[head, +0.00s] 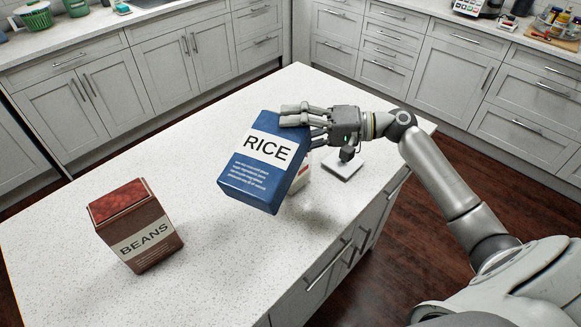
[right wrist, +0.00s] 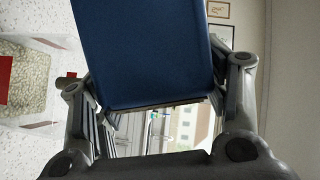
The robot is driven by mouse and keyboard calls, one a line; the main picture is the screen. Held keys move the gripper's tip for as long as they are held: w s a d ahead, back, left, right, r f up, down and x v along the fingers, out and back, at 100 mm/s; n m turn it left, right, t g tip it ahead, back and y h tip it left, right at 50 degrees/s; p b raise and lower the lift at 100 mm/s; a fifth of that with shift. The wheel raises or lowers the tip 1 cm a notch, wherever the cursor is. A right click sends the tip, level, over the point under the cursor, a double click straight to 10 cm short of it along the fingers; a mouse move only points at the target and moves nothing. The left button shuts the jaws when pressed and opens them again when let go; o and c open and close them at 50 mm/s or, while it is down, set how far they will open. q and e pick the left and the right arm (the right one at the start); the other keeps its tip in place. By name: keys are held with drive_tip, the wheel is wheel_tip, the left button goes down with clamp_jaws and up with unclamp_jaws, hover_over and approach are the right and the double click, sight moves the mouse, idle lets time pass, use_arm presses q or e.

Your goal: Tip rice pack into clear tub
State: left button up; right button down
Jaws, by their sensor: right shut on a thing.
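The blue rice pack (head: 258,172) with a white label is held above the island counter, tilted in the head view. My right gripper (head: 300,118) is shut on its upper right part. In the right wrist view the pack (right wrist: 145,55) fills the space between the fingers (right wrist: 155,95). I cannot clearly make out the clear tub in the head view; the pack and hand may hide it. In the right wrist view a pale-edged shape with a speckled beige patch (right wrist: 25,82) shows at the left; I cannot tell whether it is the tub. My left gripper is out of view.
A brown beans pack (head: 140,225) stands on the white speckled counter (head: 60,285) at the left. A small pale item (head: 300,178) is partly hidden behind the rice pack. The counter's far end is clear.

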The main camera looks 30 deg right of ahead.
drive_tip(key=shift+r, duration=0.1)
idle(0.3)
drive_tip(key=shift+d, duration=0.1)
drive_tip(key=shift+w+d+m+y, duration=0.2)
drive_tip(key=shift+m+y, duration=0.2)
drive_tip(key=shift+m, duration=0.5)
idle(1.4)
drive_tip(key=shift+b, duration=0.3)
